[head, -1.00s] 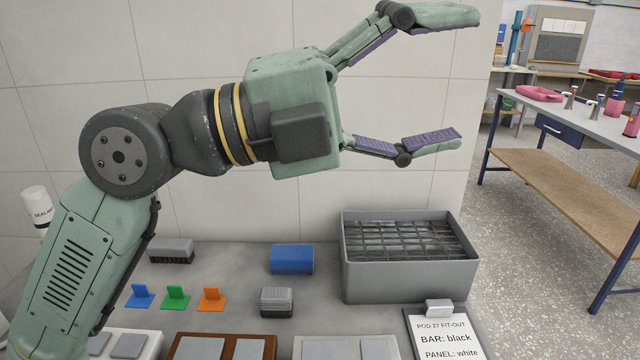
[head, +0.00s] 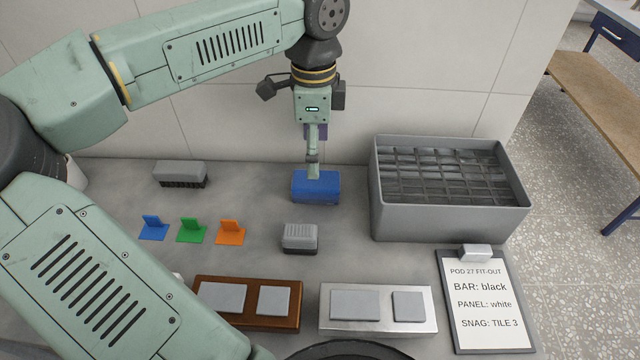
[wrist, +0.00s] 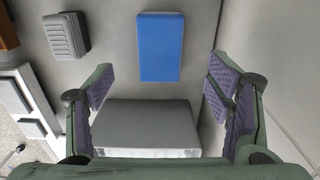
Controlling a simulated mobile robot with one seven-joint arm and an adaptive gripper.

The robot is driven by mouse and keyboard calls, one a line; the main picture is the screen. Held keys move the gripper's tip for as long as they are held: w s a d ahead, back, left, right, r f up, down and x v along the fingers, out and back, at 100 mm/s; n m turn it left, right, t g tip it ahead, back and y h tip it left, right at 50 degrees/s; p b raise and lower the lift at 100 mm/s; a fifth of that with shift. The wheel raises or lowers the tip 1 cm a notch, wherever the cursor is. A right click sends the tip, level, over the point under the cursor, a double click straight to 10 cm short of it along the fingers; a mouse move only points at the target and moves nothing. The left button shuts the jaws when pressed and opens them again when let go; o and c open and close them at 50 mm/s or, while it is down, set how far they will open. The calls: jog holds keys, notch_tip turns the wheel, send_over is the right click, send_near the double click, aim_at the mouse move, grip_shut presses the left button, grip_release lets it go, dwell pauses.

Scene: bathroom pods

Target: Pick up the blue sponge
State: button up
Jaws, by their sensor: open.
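The blue sponge (head: 325,191) is a plain rectangular block lying on the grey counter near the wall. My gripper (head: 313,174) points down over it, and its near finger overlaps the sponge's top in the head view. In the wrist view my gripper (wrist: 163,84) is open, with purple-padded fingers wide apart. The sponge (wrist: 161,47) shows between the two finger lines, a little beyond the tips, with nothing held. Whether a finger touches the sponge I cannot tell.
A grey crate (head: 377,205) with a gridded inside stands to the right of the sponge. A small grey ribbed block (head: 300,238) lies in front, and a grey brush (head: 180,173) lies left. Blue, green and orange tabs, switch panels and a clipboard (head: 490,300) lie nearer.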

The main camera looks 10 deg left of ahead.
aim_at(316, 181)
notch_tip(316, 181, down, 9)
jog(key=shift+d+r+b, duration=0.1)
jog(key=shift+r+b, duration=0.1)
jog(key=shift+b, duration=1.05)
jog(key=shift+c, duration=0.3)
jog(key=c, duration=1.2)
jog(key=shift+r, duration=0.15)
notch_tip(316, 181, up, 10)
jog(key=p, duration=0.4)
